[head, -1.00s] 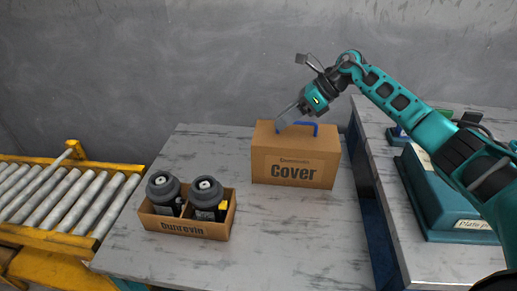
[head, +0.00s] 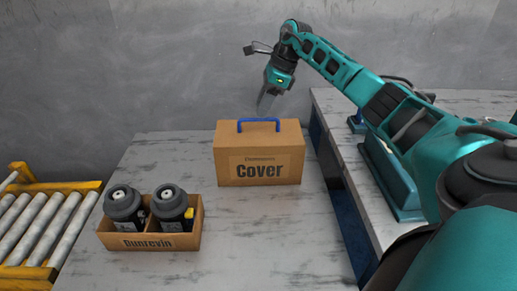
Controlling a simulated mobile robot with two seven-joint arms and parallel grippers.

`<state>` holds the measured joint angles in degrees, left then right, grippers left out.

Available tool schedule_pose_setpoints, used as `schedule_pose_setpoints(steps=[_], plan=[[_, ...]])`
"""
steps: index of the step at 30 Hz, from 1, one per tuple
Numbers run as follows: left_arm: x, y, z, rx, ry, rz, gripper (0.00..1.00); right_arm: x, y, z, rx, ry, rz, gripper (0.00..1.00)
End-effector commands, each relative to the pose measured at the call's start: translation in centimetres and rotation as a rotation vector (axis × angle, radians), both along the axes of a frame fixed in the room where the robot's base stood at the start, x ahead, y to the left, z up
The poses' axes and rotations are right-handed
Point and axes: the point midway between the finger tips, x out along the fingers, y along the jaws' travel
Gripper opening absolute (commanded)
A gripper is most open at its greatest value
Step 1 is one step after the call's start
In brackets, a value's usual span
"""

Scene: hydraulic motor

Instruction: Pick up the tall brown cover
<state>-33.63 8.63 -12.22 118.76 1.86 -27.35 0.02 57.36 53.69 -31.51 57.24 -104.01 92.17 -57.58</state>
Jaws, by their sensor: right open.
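The tall brown cover (head: 259,155) is a box marked "Cover" with a blue handle (head: 258,121) on its top. It stands upright at the back of the marble-look table. My right gripper (head: 265,105) is open and empty, fingers pointing down. In the picture it appears just above and behind the blue handle, apart from it. My left gripper is not in view.
A low brown tray marked "Dunrevin" (head: 147,241) holds two dark motors (head: 122,203) at the front left. A roller conveyor (head: 35,225) is at the far left. A second table (head: 335,120) with teal equipment (head: 390,180) stands to the right. The table's middle front is clear.

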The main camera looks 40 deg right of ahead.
Motion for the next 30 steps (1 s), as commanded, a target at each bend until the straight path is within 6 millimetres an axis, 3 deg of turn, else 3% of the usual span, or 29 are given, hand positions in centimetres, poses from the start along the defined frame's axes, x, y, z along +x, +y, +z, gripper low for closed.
schedule_pose_setpoints(steps=[11, 19, 30], plan=[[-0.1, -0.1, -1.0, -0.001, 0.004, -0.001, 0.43, 0.4, 1.2, -4.7, 0.002, 0.001, 0.002, 0.42], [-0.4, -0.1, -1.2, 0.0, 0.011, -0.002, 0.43, 0.5, 1.2, -5.0, 0.001, -0.001, 0.0, 0.41], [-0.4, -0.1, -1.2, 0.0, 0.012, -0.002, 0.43, 0.5, 1.2, -5.0, 0.001, -0.001, 0.0, 0.06]])
